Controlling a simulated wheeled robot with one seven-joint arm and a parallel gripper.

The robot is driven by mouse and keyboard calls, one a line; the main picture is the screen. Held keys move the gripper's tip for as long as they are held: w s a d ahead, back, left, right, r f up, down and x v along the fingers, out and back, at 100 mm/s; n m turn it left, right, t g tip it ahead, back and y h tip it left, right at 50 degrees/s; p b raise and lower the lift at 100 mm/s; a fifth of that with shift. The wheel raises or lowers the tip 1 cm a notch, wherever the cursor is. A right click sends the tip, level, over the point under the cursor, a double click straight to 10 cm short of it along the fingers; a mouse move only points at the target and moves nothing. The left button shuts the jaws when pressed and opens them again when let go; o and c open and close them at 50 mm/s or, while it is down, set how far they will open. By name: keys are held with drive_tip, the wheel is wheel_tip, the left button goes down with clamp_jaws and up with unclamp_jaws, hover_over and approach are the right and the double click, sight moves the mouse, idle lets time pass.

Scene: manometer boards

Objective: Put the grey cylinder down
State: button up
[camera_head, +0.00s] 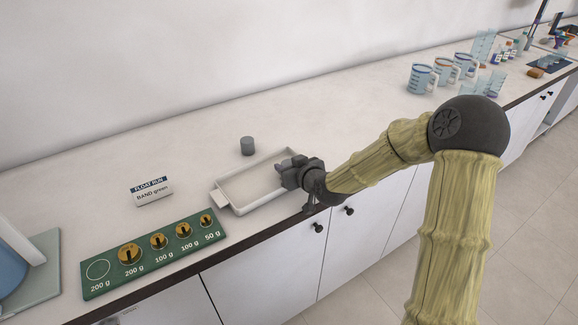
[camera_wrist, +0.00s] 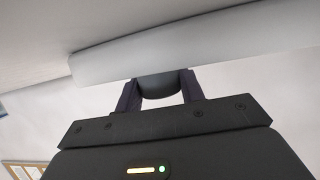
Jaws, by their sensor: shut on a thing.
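My gripper (camera_head: 290,166) reaches in from the right over the right end of a white tray (camera_head: 226,200). In the wrist view my gripper (camera_wrist: 160,80) is shut on a dark grey rounded piece, the grey cylinder (camera_wrist: 158,90), held between both fingers. A pale wall or rim, probably the tray's, crosses just beyond the fingertips and hides part of it. Whether the held cylinder touches the tray cannot be told. Another grey cylinder (camera_head: 247,146) stands upright on the counter just behind the tray.
A green board (camera_head: 155,262) with brass weights and one empty ring lies at the front left. A "FLOAT RUN, BAND green" card (camera_head: 152,191) stands behind it. Blue-tinted jugs (camera_head: 421,78) stand far right.

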drive_tip(key=o, duration=1)
drive_tip(key=shift+f, duration=0.1)
drive_tip(key=shift+d+r, duration=0.1)
drive_tip(key=shift+r, duration=0.1)
drive_tip(key=v, duration=1.2)
